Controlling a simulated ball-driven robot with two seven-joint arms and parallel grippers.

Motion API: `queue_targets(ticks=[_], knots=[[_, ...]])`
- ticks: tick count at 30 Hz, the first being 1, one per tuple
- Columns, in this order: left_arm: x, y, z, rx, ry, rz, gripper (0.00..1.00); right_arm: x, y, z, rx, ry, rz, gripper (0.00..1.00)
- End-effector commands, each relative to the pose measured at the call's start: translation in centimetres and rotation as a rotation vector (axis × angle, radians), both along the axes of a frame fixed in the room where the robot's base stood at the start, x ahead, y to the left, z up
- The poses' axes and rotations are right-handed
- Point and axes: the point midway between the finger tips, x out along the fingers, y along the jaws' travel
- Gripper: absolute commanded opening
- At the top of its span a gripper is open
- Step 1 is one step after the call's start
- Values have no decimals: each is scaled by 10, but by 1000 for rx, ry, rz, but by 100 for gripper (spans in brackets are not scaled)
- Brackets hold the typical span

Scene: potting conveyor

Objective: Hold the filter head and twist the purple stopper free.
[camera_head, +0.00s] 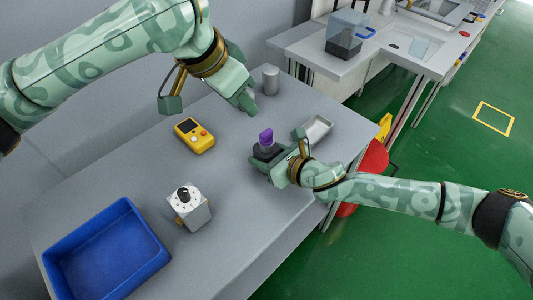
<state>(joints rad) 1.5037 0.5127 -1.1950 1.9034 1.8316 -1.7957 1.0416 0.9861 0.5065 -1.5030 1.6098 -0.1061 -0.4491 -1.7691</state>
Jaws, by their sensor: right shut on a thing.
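The filter head (268,152) is a dark block on the grey table, with the purple stopper (266,138) standing upright on its top. My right gripper (262,166) reaches in from the right and is shut on the filter head, its fingers hiding the lower part. My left gripper (246,103) hangs above the table, behind and slightly left of the stopper, clear of it. Its fingertips point down, and the gap between them is too small to make out.
A yellow handheld device (194,136) lies left of the filter head. A white box with a black knob (190,208) and a blue bin (108,253) stand front left. The table's middle front is clear.

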Motion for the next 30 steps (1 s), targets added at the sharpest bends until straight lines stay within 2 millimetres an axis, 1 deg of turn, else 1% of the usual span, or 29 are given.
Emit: queue_targets(ticks=[6, 7, 8, 9, 10, 17, 20, 23, 30], knots=[[0, 0, 1, -1, 1, 0, 39, 0, 0, 0, 1, -1, 0, 21], [0, 0, 1, 0, 0, 0, 39, 0, 0, 0, 1, -1, 0, 55], [0, 0, 1, -1, 1, 0, 39, 0, 0, 0, 1, -1, 0, 63], [0, 0, 1, 0, 0, 0, 39, 0, 0, 0, 1, -1, 0, 74], [0, 0, 1, 0, 0, 0, 39, 0, 0, 0, 1, -1, 0, 78], [0, 0, 1, 0, 0, 0, 39, 0, 0, 0, 0, 0, 0, 78], [0, 0, 0, 0, 0, 0, 39, -3, -3, 2, 1, 0, 1, 78], [0, 0, 0, 0, 0, 0, 39, -11, -13, 7, 0, 0, 0, 78], [0, 0, 0, 0, 0, 0, 39, -48, -50, 28, -2, 0, -1, 78]])
